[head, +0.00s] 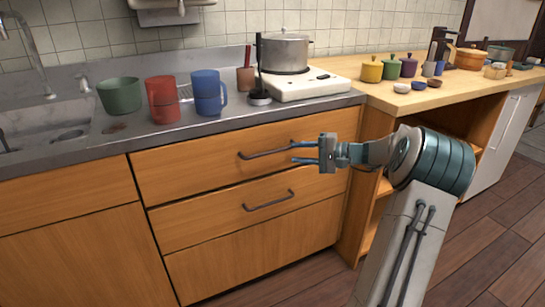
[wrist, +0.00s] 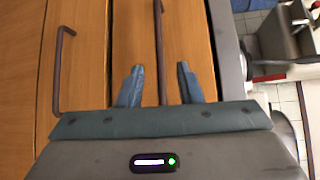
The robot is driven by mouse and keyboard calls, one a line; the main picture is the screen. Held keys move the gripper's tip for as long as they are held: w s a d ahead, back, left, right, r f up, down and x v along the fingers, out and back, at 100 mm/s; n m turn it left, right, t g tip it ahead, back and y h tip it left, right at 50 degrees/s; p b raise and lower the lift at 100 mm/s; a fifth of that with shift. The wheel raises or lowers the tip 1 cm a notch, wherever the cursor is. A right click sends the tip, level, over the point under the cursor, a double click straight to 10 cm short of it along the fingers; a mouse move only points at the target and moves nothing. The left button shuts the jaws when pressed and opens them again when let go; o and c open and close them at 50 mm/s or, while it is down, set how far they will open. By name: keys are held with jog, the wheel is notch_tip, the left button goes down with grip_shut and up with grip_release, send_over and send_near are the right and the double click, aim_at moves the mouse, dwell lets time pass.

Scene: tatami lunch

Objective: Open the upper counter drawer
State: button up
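The upper counter drawer (head: 190,168) is a wide orange-brown wooden front just below the grey counter, and it is closed. Its dark bar handle (head: 262,154) runs sideways across it. My gripper (head: 297,153) is at the right part of this handle, pointing at the drawer front. In the wrist view my gripper (wrist: 160,82) is open, with its two blue fingers apart. The upper handle (wrist: 160,50) runs between the fingers in that view, with a gap on each side. Whether the fingers reach past the bar in depth is hard to tell.
A lower drawer handle (head: 268,201) sits below, also seen in the wrist view (wrist: 59,70). Green (head: 120,96), red (head: 162,100) and blue (head: 208,93) vessels and a pot (head: 284,52) stand on the counter. Wooden floor (head: 300,280) in front is clear.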

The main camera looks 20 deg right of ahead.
aim_at(272, 152)
jog(key=b+x, duration=0.2)
jog(key=x, duration=0.7)
jog(key=shift+f, duration=0.1)
grip_shut()
